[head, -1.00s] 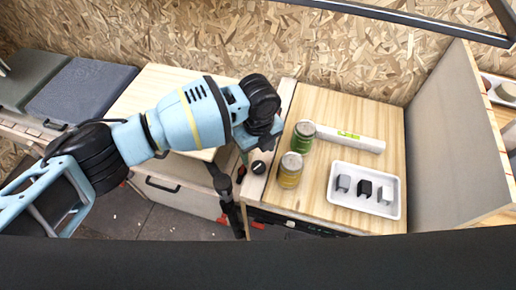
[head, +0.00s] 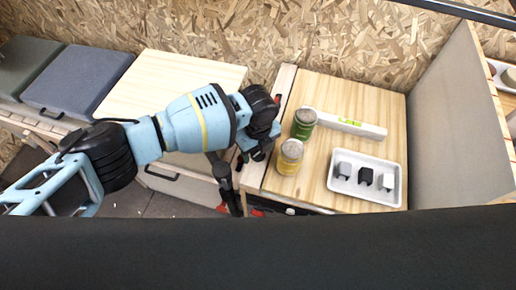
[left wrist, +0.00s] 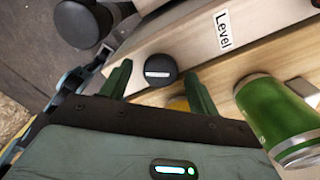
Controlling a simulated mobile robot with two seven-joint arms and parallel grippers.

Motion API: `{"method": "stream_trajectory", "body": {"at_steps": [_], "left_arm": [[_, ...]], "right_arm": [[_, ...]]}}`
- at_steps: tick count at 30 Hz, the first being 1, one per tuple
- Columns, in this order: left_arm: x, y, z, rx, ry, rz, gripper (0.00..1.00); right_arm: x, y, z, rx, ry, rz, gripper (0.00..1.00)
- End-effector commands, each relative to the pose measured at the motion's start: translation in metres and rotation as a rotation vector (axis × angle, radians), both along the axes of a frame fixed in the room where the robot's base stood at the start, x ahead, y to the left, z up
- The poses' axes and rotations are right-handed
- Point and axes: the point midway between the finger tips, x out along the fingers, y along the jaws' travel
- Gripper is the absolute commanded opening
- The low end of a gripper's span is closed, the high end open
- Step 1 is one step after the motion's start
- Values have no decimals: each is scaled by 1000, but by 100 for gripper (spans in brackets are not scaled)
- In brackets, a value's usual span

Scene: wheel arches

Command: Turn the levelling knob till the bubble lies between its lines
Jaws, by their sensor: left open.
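The levelling knob (left wrist: 160,70) is round and black with a white mark. It sits on a pale wooden strip by a "Level" label (left wrist: 222,32) in the left wrist view. My left gripper (left wrist: 157,76) is open, with one green finger on each side of the knob; I cannot tell if they touch it. In the head view my left gripper (head: 250,157) covers the knob. The white spirit level (head: 368,129) lies on the wooden top at the back, with a green vial (head: 350,122). The bubble is too small to make out. My right gripper is not in view.
A green can (head: 304,124) and a yellow can (head: 290,157) stand close to the right of my left gripper. A white tray (head: 346,188) holds three small clips. A grey partition (head: 445,125) bounds the right side.

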Motion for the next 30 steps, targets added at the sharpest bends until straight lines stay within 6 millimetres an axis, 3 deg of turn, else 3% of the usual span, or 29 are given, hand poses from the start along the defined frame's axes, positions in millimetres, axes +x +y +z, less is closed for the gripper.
{"method": "stream_trajectory", "body": {"at_steps": [9,20,30], "left_arm": [[0,0,-2,0,-1,0,61],[0,0,-2,0,-1,0,16],[0,0,-1,0,-1,59,16]], "right_arm": [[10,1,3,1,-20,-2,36],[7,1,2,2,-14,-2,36],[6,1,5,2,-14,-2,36]]}}
